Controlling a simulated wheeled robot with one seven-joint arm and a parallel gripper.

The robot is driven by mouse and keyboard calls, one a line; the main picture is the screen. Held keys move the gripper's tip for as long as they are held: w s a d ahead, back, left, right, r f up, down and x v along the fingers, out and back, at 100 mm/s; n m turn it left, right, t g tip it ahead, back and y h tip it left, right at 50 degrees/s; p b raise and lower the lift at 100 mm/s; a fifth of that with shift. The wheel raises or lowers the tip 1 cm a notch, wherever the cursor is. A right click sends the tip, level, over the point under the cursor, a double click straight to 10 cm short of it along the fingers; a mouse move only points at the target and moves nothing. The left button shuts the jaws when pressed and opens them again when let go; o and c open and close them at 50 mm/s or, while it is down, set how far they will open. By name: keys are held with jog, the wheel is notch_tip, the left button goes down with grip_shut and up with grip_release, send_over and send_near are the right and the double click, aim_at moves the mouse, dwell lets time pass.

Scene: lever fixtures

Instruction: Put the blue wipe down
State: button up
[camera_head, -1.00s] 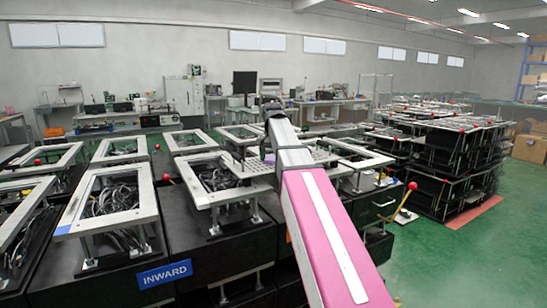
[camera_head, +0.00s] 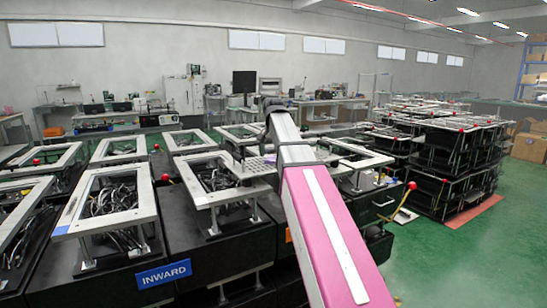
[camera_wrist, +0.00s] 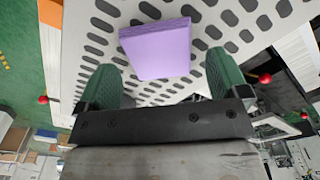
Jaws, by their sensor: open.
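The wipe is a flat lilac-blue block (camera_wrist: 157,49) in the wrist view. It appears to lie on a pale perforated plate (camera_wrist: 60,75) with dark oval holes, though its contact there is not plain. My gripper (camera_wrist: 163,72) has two green fingers spread wide. The wipe is between and just beyond them, with a gap on each side. The perforated plate also shows in the head view (camera_head: 256,166), beside my pink arm. In the head view my arm hides the wipe and my gripper.
Open-framed black fixtures with cables, such as the one with a metal frame (camera_head: 104,204), crowd the left. A blue INWARD sign (camera_head: 163,274) is on a front face. A red-knobbed lever (camera_head: 411,187) stands right of my arm. Green floor (camera_head: 480,255) is clear at the right.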

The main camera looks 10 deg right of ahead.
aim_at(273, 158)
notch_tip(273, 158, up, 10)
jog(key=shift+a+r, duration=0.25)
dwell(0.4)
